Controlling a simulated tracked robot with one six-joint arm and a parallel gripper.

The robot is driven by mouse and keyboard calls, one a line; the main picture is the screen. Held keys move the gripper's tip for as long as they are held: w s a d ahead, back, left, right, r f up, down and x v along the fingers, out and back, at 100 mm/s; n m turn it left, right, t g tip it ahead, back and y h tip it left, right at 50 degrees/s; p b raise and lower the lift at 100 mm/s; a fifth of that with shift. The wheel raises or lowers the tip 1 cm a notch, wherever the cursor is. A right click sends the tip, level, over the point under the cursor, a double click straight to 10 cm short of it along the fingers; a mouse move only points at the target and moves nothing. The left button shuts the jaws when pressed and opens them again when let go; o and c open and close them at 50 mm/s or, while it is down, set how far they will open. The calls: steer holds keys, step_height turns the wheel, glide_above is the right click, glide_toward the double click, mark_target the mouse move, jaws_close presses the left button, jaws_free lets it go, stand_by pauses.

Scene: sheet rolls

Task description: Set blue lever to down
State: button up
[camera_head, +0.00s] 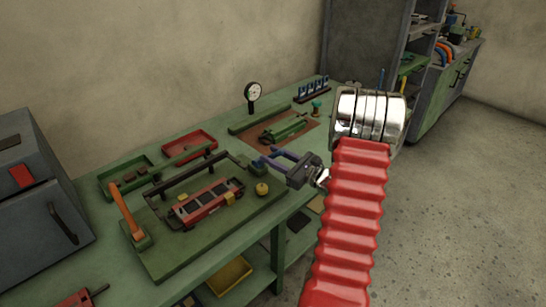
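A green board fixture (166,265) lies on the bench with a red-and-grey unit (205,203) on it. An orange lever (126,210) on a green base leans up at its left end. My gripper (270,157) is at the board's far right corner, next to a small green block (258,171). Blue-purple bars (285,153) run from the dark gripper body towards this block. I cannot tell which bars are fingers and which the blue lever, nor whether they touch. The lever's position is not clear.
A yellow knob (262,189) is just below the gripper. Behind stand a black handrail, a red tray (188,146), a gauge (253,92) and a rack of blue-handled pieces (312,88). A grey cabinet (40,220) is at left. Open floor lies at right.

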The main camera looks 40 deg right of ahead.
steer(key=shift+c, duration=0.7)
jaws_close()
steer(key=shift+a, duration=0.1)
